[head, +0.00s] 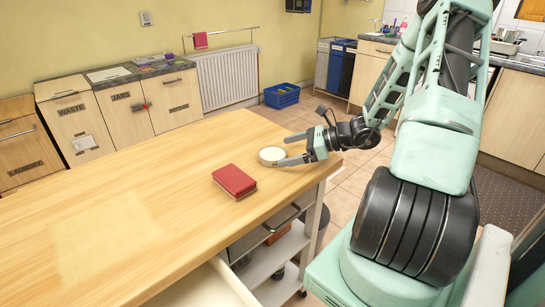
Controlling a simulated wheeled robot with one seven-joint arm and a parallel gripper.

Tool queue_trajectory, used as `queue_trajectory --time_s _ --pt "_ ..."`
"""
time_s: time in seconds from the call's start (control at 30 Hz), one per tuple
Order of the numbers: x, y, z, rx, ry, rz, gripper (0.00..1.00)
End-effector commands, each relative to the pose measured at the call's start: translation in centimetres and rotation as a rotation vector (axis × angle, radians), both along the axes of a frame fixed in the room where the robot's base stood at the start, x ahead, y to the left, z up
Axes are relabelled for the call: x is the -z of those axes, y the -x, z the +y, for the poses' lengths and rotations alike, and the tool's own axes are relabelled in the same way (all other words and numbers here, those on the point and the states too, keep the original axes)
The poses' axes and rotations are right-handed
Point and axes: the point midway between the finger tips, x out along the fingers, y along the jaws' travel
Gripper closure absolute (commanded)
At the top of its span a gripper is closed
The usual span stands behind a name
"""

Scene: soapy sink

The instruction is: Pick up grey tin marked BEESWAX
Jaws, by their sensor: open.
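A low round tin with a pale cream top (271,154) and a greyish rim sits on the wooden table near its far right edge. No BEESWAX marking is readable on it from here. My gripper (283,150) reaches in from the right, low over the table, with its fingers apart and pointing left. The tin is at the fingertips, one finger on its far side and one on its near side. I cannot tell whether either finger touches it.
A red book (234,181) lies on the table, left of and nearer than the tin. The wooden table (150,165) is otherwise largely clear. An open drawer (205,287) juts from its near side. A blue basket (282,96) stands on the floor behind.

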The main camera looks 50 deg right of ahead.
Motion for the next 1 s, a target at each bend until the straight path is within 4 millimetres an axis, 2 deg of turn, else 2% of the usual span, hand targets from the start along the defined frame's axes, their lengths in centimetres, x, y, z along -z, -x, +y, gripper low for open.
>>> queue_trajectory --time_s 0.2,0.3,0.57,0.77,1.0 --pt "1.2 -2.5 1.8 -0.002 -0.002 0.000 0.00" --pt "1.6 -3.1 2.2 -0.001 -0.001 0.001 0.00" --pt "1.7 -3.3 2.4 -0.001 0.000 0.000 0.00" --pt "1.7 -3.3 2.3 -0.001 0.000 0.000 0.52" --pt "1.7 -3.3 2.3 -0.001 0.000 0.000 0.52"
